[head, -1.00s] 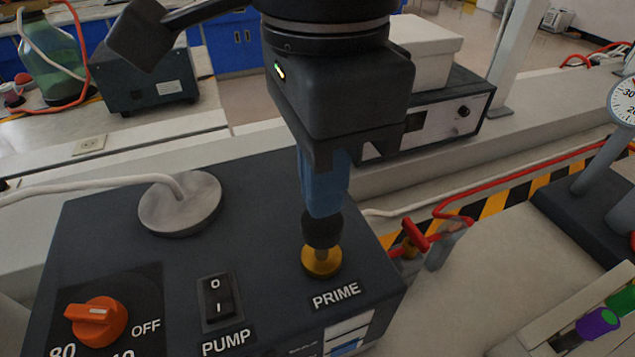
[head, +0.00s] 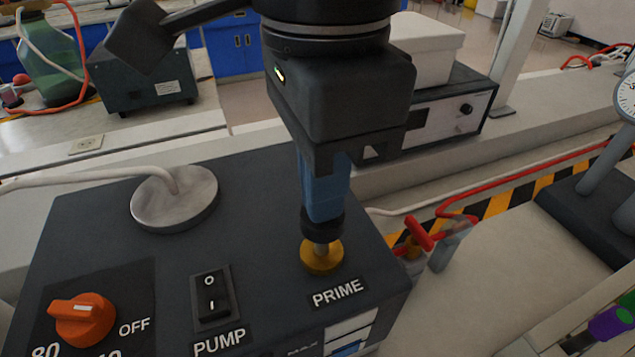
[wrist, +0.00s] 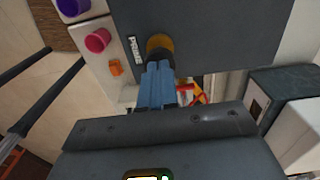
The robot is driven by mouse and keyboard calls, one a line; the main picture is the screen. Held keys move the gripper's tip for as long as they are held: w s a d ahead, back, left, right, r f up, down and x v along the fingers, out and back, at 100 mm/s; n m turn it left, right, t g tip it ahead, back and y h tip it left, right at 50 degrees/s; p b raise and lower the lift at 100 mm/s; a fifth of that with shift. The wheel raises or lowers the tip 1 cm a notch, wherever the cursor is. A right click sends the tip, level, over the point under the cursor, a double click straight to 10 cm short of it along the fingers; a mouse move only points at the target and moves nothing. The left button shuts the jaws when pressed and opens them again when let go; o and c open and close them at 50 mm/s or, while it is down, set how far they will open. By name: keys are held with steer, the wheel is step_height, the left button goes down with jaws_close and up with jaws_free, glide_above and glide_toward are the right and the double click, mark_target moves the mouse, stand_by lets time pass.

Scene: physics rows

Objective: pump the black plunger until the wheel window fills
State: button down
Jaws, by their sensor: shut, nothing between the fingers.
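The black plunger (head: 323,227) stands upright in a brass collar (head: 321,258) above the PRIME label, on top of the dark pump box (head: 130,262). A short length of silver shaft shows between its knob and the collar. My gripper (head: 324,210) has its blue fingers closed together, pointing down at the knob's top, with no visible gap. In the wrist view, the fingers (wrist: 159,72) point at the brass collar (wrist: 159,43), and the knob is mostly hidden. I cannot clearly make out a wheel window or its fill.
An orange dial (head: 82,318) and a PUMP rocker switch (head: 212,295) sit on the box. A red-handled valve (head: 418,233) and a clear tube (head: 451,244) stand beside it. A gauge (head: 626,97) is at the right edge.

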steer(key=shift+f+b, duration=1)
steer(key=shift+b, duration=0.05)
steer(key=shift+r, duration=0.2)
steer(key=shift+r+p, duration=0.55)
steer(key=shift+r, duration=1.15)
steer(key=shift+f, duration=0.1)
